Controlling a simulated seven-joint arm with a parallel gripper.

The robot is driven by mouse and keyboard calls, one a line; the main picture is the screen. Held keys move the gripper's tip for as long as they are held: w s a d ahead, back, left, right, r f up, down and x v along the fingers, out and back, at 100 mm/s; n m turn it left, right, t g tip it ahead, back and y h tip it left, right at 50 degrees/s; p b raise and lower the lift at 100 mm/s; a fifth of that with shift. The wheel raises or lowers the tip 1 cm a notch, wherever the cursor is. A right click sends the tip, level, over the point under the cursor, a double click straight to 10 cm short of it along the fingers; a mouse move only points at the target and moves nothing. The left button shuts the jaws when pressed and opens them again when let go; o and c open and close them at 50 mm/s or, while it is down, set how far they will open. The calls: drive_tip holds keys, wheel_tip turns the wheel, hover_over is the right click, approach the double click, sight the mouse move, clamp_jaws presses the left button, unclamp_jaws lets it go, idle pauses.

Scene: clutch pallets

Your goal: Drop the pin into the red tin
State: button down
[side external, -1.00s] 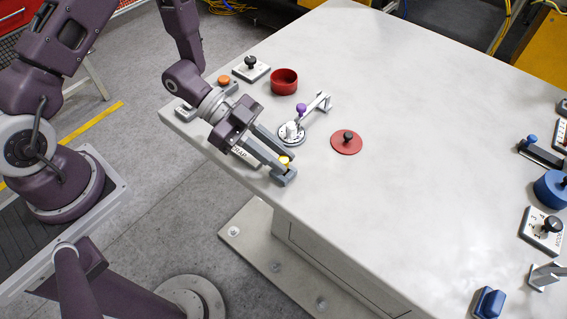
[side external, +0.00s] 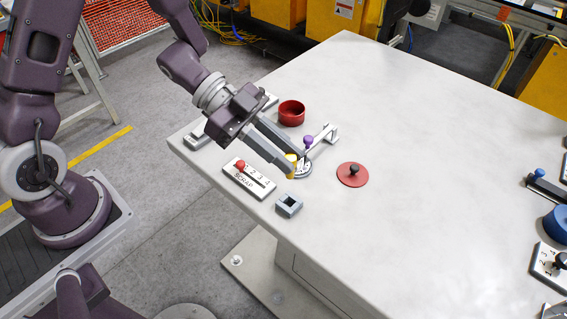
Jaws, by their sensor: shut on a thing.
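The red tin (side external: 291,114) stands open on the table, behind my gripper in the side view. My gripper (side external: 290,165) is shut on a yellow piece, which I take to be the pin (side external: 291,159). Only a small part of the pin shows between the fingers. The gripper is raised in front of the tin, over or near a silver round base (side external: 304,170); I cannot tell the exact height. A red disc with a black knob (side external: 352,174) lies flat to the right, apart from the tin.
A grey block with a square hole (side external: 289,205) stands near the front edge. A plate marked SCRAP (side external: 248,180) with a red knob is left of it. A lever with a purple knob (side external: 308,141) stands between gripper and tin. The table's middle is clear.

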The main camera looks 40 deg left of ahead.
drive_tip(key=shift+r, duration=0.1)
wheel_tip(320, 180, up, 4)
drive_tip(key=r+n+t+y, duration=0.1)
drive_tip(key=n+t+y, duration=0.4)
drive_tip(key=n+t, duration=0.35)
hover_over(292, 101)
drive_tip(key=s+d, duration=0.3)
drive_tip(key=s, duration=0.1)
drive_tip(key=shift+n+g, duration=0.25)
drive_tip(key=shift+g, duration=0.1)
drive_tip(key=f, duration=1.4)
drive_tip(key=shift+w, duration=0.2)
drive_tip(key=c, duration=1.2)
unclamp_jaws()
